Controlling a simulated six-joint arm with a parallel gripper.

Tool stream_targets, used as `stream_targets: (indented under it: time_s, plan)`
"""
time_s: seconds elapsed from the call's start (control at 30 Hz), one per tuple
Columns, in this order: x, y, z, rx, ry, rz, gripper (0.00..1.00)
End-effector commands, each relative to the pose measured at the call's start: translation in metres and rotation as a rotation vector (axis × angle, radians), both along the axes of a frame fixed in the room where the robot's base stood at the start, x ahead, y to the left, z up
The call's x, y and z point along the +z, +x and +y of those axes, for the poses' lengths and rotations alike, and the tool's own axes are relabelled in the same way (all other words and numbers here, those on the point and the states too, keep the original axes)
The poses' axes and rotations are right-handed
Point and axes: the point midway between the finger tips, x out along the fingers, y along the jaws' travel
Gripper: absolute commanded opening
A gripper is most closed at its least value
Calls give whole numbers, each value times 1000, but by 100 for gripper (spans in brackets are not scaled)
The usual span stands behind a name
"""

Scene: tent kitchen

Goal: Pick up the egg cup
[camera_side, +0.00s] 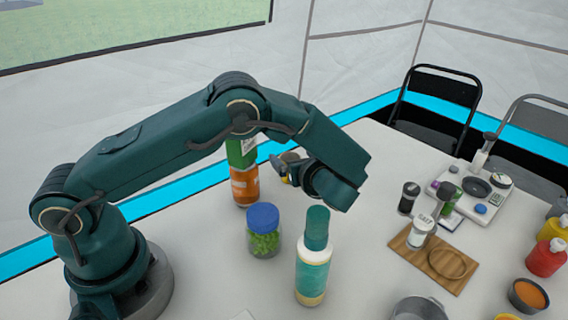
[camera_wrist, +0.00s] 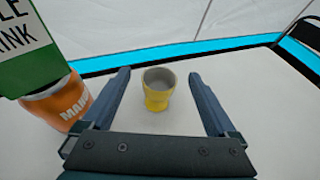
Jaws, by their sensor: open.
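A yellow egg cup with a grey inside (camera_wrist: 158,90) stands upright on the white table in the wrist view. It sits between and a little beyond the open fingers of my gripper (camera_wrist: 162,98), with free space on both sides. In the side view my gripper (camera_side: 284,170) is behind the end of my arm, low over the table near the orange can. A small grey and yellow shape there (camera_side: 290,163) appears to be the egg cup, partly hidden by my gripper.
An orange can (camera_wrist: 58,102) with a green carton (camera_wrist: 28,45) above it stands close to my left finger. In the side view a blue-lidded jar (camera_side: 264,240) and a teal bottle (camera_side: 312,270) stand in front. A wooden board (camera_side: 420,262) lies to the right.

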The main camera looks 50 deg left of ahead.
Motion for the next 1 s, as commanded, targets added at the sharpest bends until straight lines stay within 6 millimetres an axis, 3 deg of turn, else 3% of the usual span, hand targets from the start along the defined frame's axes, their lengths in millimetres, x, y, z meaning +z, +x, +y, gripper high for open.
stream_targets:
  time_s: [0.17, 0.37, 0.63, 0.67, 0.8, 0.9, 1.0]
  plan:
    - [-27, 0, 0, -2, 2, 5, 93]
    - [-34, 9, 23, 3, 0, 1, 93]
    - [-35, 11, 26, 0, -1, 1, 93]
    - [-34, 11, 26, 0, -1, 1, 89]
    - [-34, 11, 26, 0, -1, 1, 36]
    - [-34, 11, 26, 0, -1, 1, 2]
    - [-34, 11, 26, 0, 0, 1, 1]
